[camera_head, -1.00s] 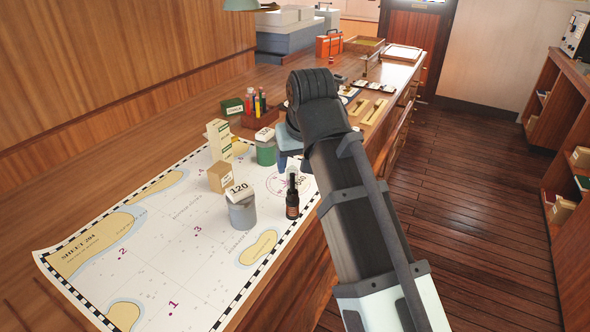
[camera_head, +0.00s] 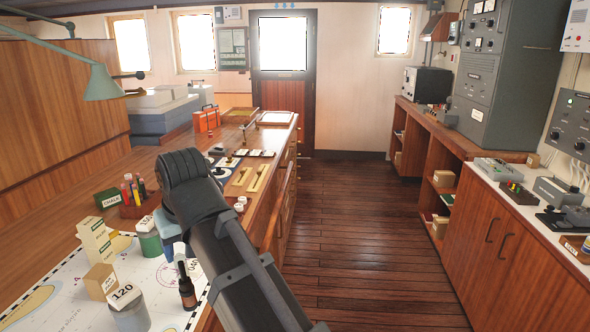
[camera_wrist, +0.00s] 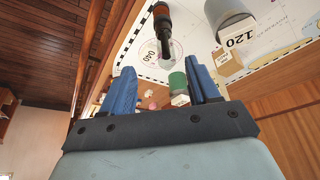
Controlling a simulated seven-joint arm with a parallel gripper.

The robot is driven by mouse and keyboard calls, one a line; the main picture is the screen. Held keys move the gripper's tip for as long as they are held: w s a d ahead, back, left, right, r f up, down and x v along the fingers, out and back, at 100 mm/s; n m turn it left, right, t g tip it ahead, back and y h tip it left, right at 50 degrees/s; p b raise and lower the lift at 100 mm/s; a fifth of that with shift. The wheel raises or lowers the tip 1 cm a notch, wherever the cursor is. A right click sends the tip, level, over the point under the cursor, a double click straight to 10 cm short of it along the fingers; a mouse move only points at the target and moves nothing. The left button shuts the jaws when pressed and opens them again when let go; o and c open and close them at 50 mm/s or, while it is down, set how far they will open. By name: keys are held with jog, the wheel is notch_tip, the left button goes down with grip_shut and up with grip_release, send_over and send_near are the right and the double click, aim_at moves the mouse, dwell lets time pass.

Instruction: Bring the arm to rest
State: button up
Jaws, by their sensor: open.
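My arm reaches from the lower right up over the chart table in the head view, and its wrist hides part of the chart's right edge. My gripper (camera_wrist: 162,92) shows in the wrist view with its two blue fingers apart and nothing between them. In the head view the gripper is mostly hidden behind the arm.
A rack of coloured tubes (camera_head: 133,195) stands behind. A green lamp (camera_head: 103,82) overhangs the left. The wooden floor (camera_head: 350,235) is clear.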

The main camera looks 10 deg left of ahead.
jog(key=w+d+f+m+g+h, duration=0.1)
jog(key=d+f+m, duration=0.1)
jog(key=d+f, duration=1)
jog(key=w+d+f+m+g+h, duration=0.15)
jog(key=d+f, duration=0.55)
jog(key=f, duration=1.1)
jog(key=w+d+f+m+g+h, duration=0.2)
jog(key=d+f, duration=0.7)
jog(key=f, duration=0.6)
jog(key=s+d+f+m+g, duration=0.1)
jog(key=s+d+f, duration=0.4)
jog(key=s+f, duration=0.4)
jog(key=s+d+f+m+g+y, duration=0.1)
jog(key=s+d+f+g, duration=0.1)
jog(key=s+d+f, duration=0.4)
jog(key=s+d+f+m+g, duration=0.1)
jog(key=s+d+f, duration=0.4)
jog(key=s+f, duration=0.7)
jog(key=shift+d+g, duration=0.35)
jog(key=shift+g, duration=0.4)
jog(key=shift+y, duration=0.25)
